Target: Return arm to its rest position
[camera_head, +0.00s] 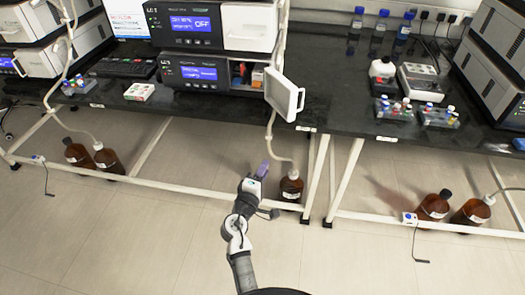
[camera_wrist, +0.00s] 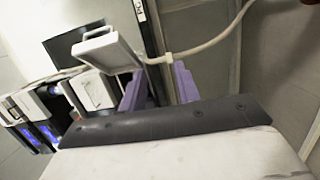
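My gripper (camera_head: 264,168) is in front of the lab bench, below the level of its top, at the end of my partly extended arm. In the wrist view my gripper (camera_wrist: 158,84) shows two purple fingers apart, with nothing seen between them. The arm (camera_head: 240,222) reaches forward from the bottom middle of the head view. A brown bottle (camera_head: 290,187) stands on the floor just right of the gripper in the picture.
An instrument's white door (camera_head: 285,95) hangs open past the front edge of the black bench (camera_head: 335,105), above the gripper. It also shows in the wrist view (camera_wrist: 107,52). Bench legs (camera_head: 318,170) stand to the right. The floor (camera_head: 140,235) in front is mostly clear.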

